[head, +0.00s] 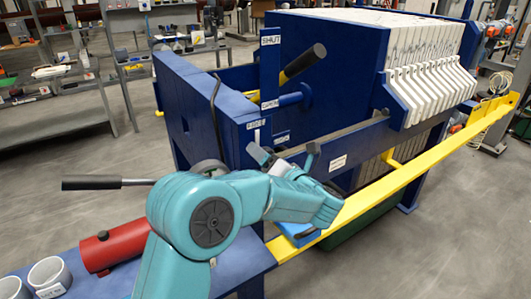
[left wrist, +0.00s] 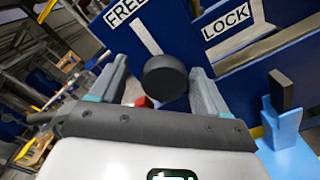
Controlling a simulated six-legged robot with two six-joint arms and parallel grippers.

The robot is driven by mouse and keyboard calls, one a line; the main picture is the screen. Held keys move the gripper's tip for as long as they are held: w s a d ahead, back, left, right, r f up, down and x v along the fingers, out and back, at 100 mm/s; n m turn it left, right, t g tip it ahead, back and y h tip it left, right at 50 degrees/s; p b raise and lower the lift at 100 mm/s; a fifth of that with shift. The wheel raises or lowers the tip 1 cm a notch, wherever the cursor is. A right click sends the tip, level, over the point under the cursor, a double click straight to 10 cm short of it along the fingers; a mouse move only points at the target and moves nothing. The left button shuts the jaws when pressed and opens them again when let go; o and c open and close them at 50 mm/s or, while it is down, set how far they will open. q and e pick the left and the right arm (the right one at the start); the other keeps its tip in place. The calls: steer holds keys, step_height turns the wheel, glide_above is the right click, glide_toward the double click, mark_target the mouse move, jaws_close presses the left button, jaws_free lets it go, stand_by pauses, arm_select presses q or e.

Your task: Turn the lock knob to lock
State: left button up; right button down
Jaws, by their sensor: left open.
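The lock knob (left wrist: 165,77) is a round black knob on the blue panel in the left wrist view. A white line (left wrist: 146,37) runs from beside the knob toward the FREE label (left wrist: 124,11). The LOCK label (left wrist: 226,21) is to the right. My left gripper (left wrist: 162,88) is open, with one finger on each side of the knob; I cannot tell whether either touches it. In the head view my left gripper (head: 287,156) is at the blue press frame, and the knob is not clearly visible there. My right gripper is not in view.
A black lever handle (head: 92,183) sticks out at left, above a red cylinder (head: 112,246) and white cups (head: 47,278) on a blue shelf. A yellow rail (head: 400,180) runs along the press. A light blue part with a dark block (left wrist: 285,90) stands right of my gripper.

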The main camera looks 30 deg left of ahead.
arm_select(q)
steer(key=shift+w+a+f, duration=0.1)
steer(key=shift+w+a, duration=0.1)
steer(key=shift+a, duration=0.05)
steer(key=shift+w+d, duration=0.1)
steer(key=shift+w, duration=0.1)
steer(key=shift+s+d, duration=0.1)
steer(key=shift+s, duration=0.05)
steer(key=shift+c, duration=0.2)
steer(key=shift+s, duration=0.1)
steer(key=c, duration=1)
